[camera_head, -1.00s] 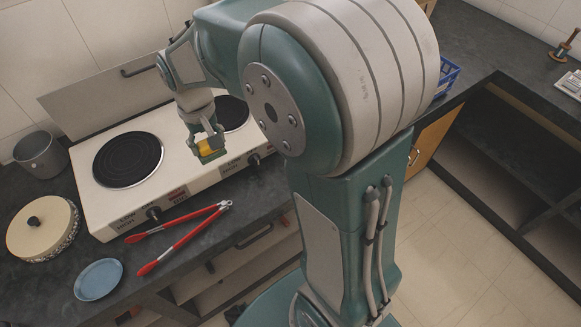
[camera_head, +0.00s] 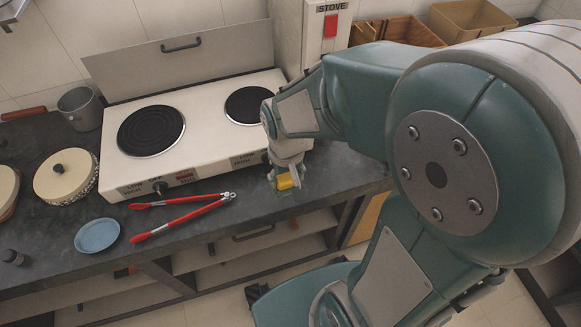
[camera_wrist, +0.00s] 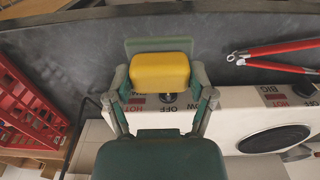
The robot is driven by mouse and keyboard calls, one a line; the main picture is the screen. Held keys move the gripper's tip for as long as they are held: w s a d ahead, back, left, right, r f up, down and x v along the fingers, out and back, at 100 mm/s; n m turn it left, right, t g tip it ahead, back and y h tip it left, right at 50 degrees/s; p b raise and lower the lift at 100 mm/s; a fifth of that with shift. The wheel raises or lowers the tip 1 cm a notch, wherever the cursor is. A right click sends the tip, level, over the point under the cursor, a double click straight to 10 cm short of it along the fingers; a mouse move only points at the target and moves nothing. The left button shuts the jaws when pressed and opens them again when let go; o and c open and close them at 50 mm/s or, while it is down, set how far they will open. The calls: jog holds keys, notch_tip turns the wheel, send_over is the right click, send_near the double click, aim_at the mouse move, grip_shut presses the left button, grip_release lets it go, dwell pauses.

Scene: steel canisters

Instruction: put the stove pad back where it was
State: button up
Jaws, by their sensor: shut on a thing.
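A yellow pad-like block (camera_head: 285,182), apparently the stove pad, is held in my gripper (camera_head: 286,178). In the wrist view the yellow block (camera_wrist: 160,70) sits between the two fingers of my gripper (camera_wrist: 160,88). The gripper is shut on it. It hangs over the dark counter at the front right corner of the white two-burner stove (camera_head: 196,105). I cannot tell how high above the counter it is.
Red tongs (camera_head: 185,216) lie in front of the stove, with a blue dish (camera_head: 97,235) to their left. A red crate (camera_wrist: 28,110) shows in the wrist view.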

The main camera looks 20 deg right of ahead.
jog(key=w+d+f, duration=0.1)
jog(key=w+f, duration=0.1)
jog(key=w+d+f, duration=0.1)
jog(key=w+f, duration=0.1)
jog(key=w+d+f, duration=0.1)
jog(key=w+f, duration=0.1)
jog(key=shift+w+d+f, duration=0.1)
jog(key=shift+d, duration=0.3)
jog(key=shift+w+f, duration=0.4)
jog(key=shift+f, duration=0.1)
jog(key=shift+d+f, duration=0.15)
jog(key=shift+f, duration=0.65)
jog(key=shift+d+f, duration=0.1)
jog(key=shift+f, duration=0.65)
jog(key=shift+f, duration=0.1)
jog(key=o, duration=1)
jog(key=shift+a, duration=0.1)
jog(key=shift+o, duration=0.2)
